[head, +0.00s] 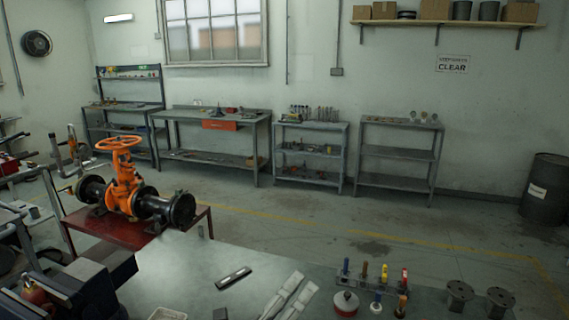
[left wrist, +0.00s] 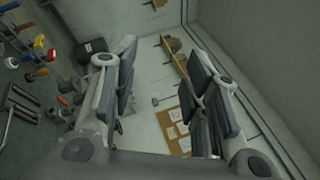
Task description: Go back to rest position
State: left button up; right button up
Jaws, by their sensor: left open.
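My left gripper (head: 304,282) shows at the bottom of the head view as two pale fingers above the grey workbench, left of the tool rack. In the left wrist view my left gripper (left wrist: 162,60) has its two fingers with dark pads spread apart, with nothing between them. The orange gate valve (head: 124,175) with its handwheel (head: 118,143) and black flanged pipe stands on a red table (head: 105,229) at the left, well apart from the gripper. My right gripper is in neither view.
The grey workbench (head: 190,262) fills the front. A rack with coloured-handled tools (head: 362,274), a red-and-white round container (head: 345,302) and dark spools (head: 460,293) stand on its right part. A dark vise-like object (head: 85,283) is at lower left. Shelves line the wall; the floor between is clear.

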pick_arm(q)
jog(key=s+a+f+n+g+y, duration=0.3)
jog(key=a+f+n+y, duration=1.15)
jog(key=n, duration=0.55)
jog(key=s+a+f+n+g+h, duration=0.1)
jog(key=s+a+f+n+g, duration=0.35)
jog(key=s+f, duration=0.4)
jog(key=s+a+f+n+g, duration=0.3)
jog(key=s+f+n+g, duration=0.15)
jog(key=s, duration=0.75)
notch_tip(320, 180, down, 28)
jog(key=s+f+g+b, duration=0.1)
jog(key=s+g+b, duration=0.1)
jog(key=b, duration=0.1)
jog(key=s+a+f+g+b, duration=0.1)
jog(key=s+a+f, duration=0.2)
jog(key=s+f, duration=1.4)
jog(key=shift+a+f+m+b, duration=0.2)
jog(key=shift+f+m+b, duration=0.15)
jog(key=shift+f, duration=0.6)
